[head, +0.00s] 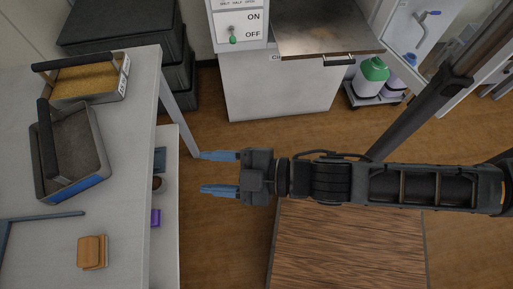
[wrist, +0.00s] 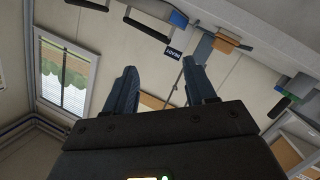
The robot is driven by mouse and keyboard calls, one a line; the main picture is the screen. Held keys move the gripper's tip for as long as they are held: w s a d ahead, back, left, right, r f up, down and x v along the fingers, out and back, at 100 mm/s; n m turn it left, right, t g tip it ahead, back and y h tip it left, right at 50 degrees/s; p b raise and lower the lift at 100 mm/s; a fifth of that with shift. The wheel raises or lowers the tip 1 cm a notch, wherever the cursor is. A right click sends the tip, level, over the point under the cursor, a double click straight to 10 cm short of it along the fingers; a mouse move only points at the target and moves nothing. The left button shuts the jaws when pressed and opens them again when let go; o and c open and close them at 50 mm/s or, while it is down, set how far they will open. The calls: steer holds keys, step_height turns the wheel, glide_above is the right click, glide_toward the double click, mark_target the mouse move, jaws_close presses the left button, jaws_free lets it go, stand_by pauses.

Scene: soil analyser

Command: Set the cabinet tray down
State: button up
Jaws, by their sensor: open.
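Two handled trays are on the grey table (head: 120,190) at the left of the head view. One is a dark, empty tray (head: 75,150) with a black handle and a blue front. The other tray (head: 122,82), behind it, holds yellow-brown grainy material. I cannot tell which one is the cabinet tray. My gripper (head: 203,172) is open and empty, its blue fingers pointing left, just right of the table's edge and apart from both trays. The fingers (wrist: 162,88) also show spread in the wrist view, with nothing between them.
A brown block (head: 92,252) and a blue-grey bar (head: 45,217) are on the table's near part. A lower shelf (head: 166,235) holds small items. A white cabinet (head: 275,90) with an ON/OFF switch panel (head: 238,28) stands behind. A wooden surface (head: 345,245) lies below my arm.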

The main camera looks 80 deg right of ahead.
steer(key=s+d+r+m+g, duration=0.1)
steer(key=s+r+m, duration=0.6)
steer(key=s, duration=0.4)
steer(key=shift+s+d+r+h, duration=0.15)
steer(key=shift+r+h, duration=0.15)
steer(key=shift+r, duration=0.4)
